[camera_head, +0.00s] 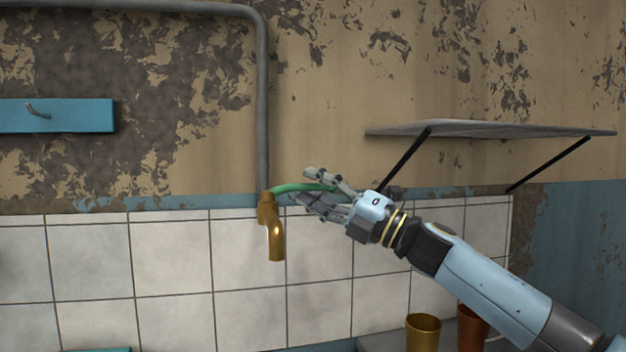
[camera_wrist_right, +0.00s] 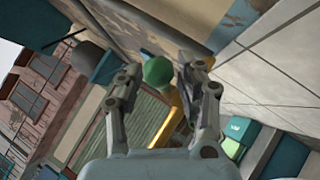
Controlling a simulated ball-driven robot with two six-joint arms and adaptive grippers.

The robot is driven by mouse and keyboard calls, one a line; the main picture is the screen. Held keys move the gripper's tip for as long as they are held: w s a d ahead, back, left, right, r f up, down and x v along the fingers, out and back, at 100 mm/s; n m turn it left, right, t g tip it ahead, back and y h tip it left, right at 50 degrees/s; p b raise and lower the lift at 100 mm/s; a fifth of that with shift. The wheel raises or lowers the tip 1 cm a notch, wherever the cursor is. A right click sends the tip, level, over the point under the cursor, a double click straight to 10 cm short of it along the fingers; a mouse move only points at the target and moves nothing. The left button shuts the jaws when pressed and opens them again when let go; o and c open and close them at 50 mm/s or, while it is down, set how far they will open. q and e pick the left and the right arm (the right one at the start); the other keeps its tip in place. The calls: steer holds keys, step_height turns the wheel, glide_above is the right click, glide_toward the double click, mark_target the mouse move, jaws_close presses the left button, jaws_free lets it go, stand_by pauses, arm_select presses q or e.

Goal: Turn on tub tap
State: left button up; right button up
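The brass tap (camera_head: 275,243) is fixed to the tiled wall at the end of a grey pipe, with its spout pointing down. Its green lever handle (camera_head: 287,187) reaches out to the right. My right gripper (camera_head: 303,185) is at the handle, one finger above it and the other below. In the right wrist view, the rounded green handle end (camera_wrist_right: 157,70) lies between the two spread fingers, with a gap visible on its right; contact on the left is unclear. Part of the yellow tap (camera_wrist_right: 170,122) shows below it. My left gripper is not in view.
A grey wall shelf (camera_head: 490,129) on black brackets juts out above my right arm. A brass cup (camera_head: 422,333) and a reddish-brown cup (camera_head: 472,326) stand below the arm. A blue board with a hook (camera_head: 60,115) is on the left wall.

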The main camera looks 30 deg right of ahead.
steer(key=shift+w+a+r, duration=0.1)
steer(key=shift+w+a, duration=0.05)
steer(key=shift+w, duration=0.05)
jaws_close()
stand_by(0.5)
